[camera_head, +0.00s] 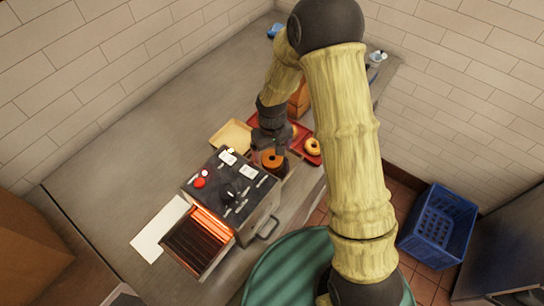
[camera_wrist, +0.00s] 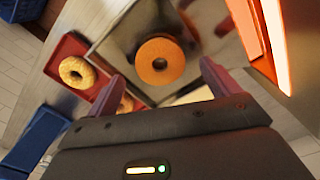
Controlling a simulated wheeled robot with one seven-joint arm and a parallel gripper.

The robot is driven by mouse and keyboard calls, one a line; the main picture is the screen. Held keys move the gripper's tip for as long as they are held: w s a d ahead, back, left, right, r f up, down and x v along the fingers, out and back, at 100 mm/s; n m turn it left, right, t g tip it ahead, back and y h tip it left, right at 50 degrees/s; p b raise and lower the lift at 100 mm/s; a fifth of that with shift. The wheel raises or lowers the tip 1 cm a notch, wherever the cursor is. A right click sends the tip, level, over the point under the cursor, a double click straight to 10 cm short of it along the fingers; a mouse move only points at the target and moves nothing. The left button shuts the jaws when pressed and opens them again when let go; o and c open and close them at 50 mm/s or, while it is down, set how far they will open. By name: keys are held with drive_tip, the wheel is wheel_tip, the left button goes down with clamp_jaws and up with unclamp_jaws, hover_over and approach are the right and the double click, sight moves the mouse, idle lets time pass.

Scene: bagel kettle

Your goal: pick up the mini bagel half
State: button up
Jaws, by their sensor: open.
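A small orange-brown bagel half (camera_head: 271,161) lies flat on a shiny metal surface (camera_head: 290,177) behind the toaster. In the wrist view the bagel half (camera_wrist: 159,61) shows whole, its hole dark, ahead of and between my fingertips. My gripper (camera_wrist: 162,72) is open and empty, and I see no contact with the bagel half. In the head view my gripper (camera_head: 268,148) is just above and beyond it, pointing down. A paler ring-shaped bagel (camera_head: 312,147) lies on a red tray (camera_head: 313,160). It shows at left in the wrist view (camera_wrist: 77,72).
A dark toaster (camera_head: 232,192) with glowing orange bars stands close by on the grey counter (camera_head: 130,150). A tan board (camera_head: 230,137) lies behind it. A white sheet (camera_head: 158,230) lies left of it. A blue crate (camera_head: 437,228) is on the floor at right.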

drive_tip(key=shift+f+p, duration=0.3)
drive_tip(key=shift+f, duration=1.05)
drive_tip(key=shift+c, duration=0.5)
drive_tip(key=c, duration=1)
drive_tip(key=shift+w, duration=0.1)
drive_tip(key=shift+c, duration=0.2)
drive_tip(key=shift+r, duration=0.15)
wheel_tip(320, 180, up, 10)
drive_tip(key=b, duration=0.2)
drive_tip(key=shift+b, duration=0.3)
